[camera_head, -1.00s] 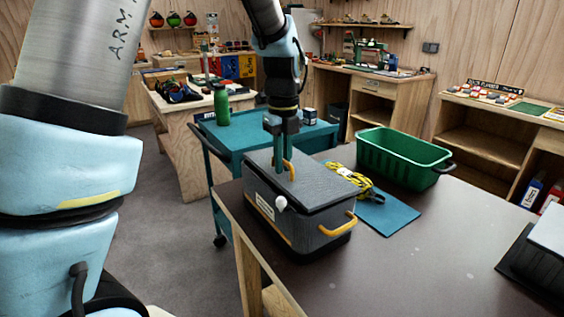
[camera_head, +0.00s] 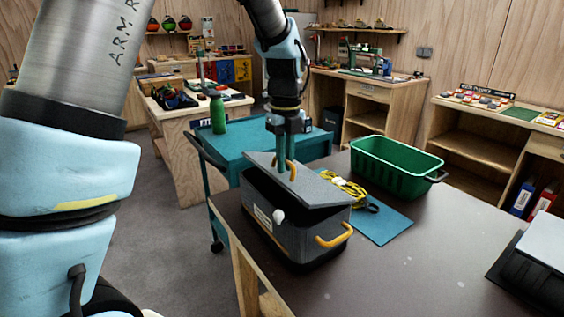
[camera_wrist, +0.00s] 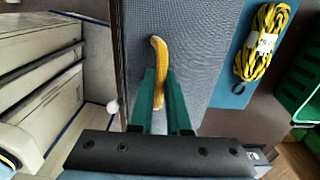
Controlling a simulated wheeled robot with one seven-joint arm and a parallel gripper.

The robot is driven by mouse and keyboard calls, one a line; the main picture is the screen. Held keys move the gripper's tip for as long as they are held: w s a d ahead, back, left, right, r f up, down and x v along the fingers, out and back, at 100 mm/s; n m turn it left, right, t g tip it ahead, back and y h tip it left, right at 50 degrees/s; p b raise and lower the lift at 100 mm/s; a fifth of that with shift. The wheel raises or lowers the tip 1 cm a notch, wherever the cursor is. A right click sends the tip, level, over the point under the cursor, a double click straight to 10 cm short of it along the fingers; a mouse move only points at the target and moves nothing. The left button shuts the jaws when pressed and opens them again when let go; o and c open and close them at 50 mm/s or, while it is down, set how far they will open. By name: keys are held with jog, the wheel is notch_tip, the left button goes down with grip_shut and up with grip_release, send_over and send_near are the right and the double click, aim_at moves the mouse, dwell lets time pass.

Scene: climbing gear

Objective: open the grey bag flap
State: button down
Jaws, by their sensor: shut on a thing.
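The grey bag (camera_head: 290,238) is box-shaped and stands on the dark table, with yellow side handles. Its grey flap (camera_head: 318,192) is tilted up at the near edge, and a dark gap shows between flap and body. My gripper (camera_head: 286,172) is above the flap, its green fingers shut on the flap's yellow handle (camera_head: 292,170). In the wrist view the handle (camera_wrist: 158,72) runs between the two fingertips, over the grey flap surface (camera_wrist: 205,45). A white knob (camera_head: 278,216) is on the bag's front. The bag's inside is hidden.
A yellow rope coil (camera_head: 345,186) lies on a blue mat (camera_head: 385,229) right of the bag. A green crate (camera_head: 395,168) stands behind it. A teal cart (camera_head: 233,146) with a green bottle (camera_head: 217,112) is behind left.

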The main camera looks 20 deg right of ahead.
aim_at(299, 173)
jog(key=shift+d+r, duration=0.15)
jog(key=shift+r, duration=0.1)
jog(key=shift+w+d+r+p, duration=0.25)
jog(key=shift+d+r+p, duration=0.6)
jog(key=shift+p, duration=0.1)
jog(key=shift+w+d+r+p, duration=0.15)
jog(key=shift+d+r+p, duration=0.4)
jog(key=shift+d+p, duration=0.25)
jog(key=shift+d, duration=0.2)
